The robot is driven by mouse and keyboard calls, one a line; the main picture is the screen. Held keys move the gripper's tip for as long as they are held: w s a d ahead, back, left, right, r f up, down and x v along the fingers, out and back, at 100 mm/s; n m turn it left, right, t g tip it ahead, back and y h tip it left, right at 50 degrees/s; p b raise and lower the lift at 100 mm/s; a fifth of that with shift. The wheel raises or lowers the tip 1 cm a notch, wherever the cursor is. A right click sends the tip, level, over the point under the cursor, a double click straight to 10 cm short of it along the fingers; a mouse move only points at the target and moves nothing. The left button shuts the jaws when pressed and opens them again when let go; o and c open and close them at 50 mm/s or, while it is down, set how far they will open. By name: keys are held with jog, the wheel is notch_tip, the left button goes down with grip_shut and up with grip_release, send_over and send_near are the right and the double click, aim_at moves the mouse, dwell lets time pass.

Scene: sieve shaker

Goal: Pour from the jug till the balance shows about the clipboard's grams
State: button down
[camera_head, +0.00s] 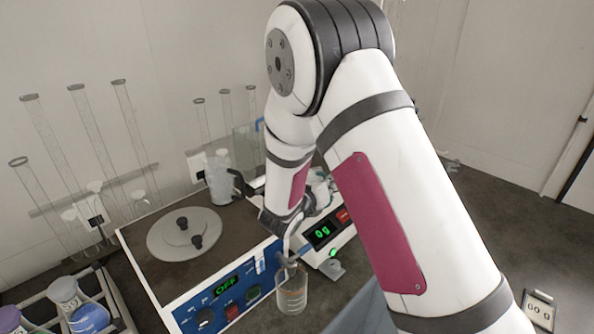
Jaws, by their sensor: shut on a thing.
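The pale, translucent jug (220,180) is left of centre, at the back right corner of the blue-fronted shaker, and looks roughly upright. My gripper (240,183), mostly hidden by my arm, reaches it from the right; its dark fingers appear shut on the jug's right side. The white balance (344,234) stands right of the shaker, and its green display (322,232) reads 0 g. A pale vessel (319,186) shows partly over the balance behind my arm. The clipboard (539,311) at the bottom right reads 60 g.
The shaker (143,232) has a round plate with dark knobs, and its display reads OFF. A glass beaker (292,295) with a stem in it stands before the balance. Flasks (66,291) sit in a rack at lower left; tall glass tubes line the wall.

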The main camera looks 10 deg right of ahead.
aim_at(319, 172)
jog(key=shift+w+a+r+n+g, duration=0.2)
jog(key=shift+w+r+n+g, duration=0.1)
jog(key=shift+w, duration=0.2)
jog(key=shift+w+a+r+n, duration=0.15)
jog(key=shift+w+n, duration=0.15)
jog(key=shift+w, duration=0.15)
dwell(0.5)
jog(key=shift+w+a+r+n+g+p, duration=0.15)
jog(key=shift+w+r+n+g, duration=0.35)
jog(key=shift+r, duration=0.25)
jog(key=shift+w+a+r+n+g+p, duration=0.15)
jog(key=shift+w+r+n+g, duration=0.25)
jog(key=shift+r+g, duration=0.25)
dwell(3.2)
jog(key=shift+s+d+f+m+t, duration=0.15)
jog(key=shift+s+f+m+t, duration=0.3)
jog(key=shift+f, duration=0.15)
jog(key=shift+s+d+f+m+t, duration=0.1)
jog(key=shift+s+f+m+t, duration=0.25)
jog(key=shift+f, duration=0.25)
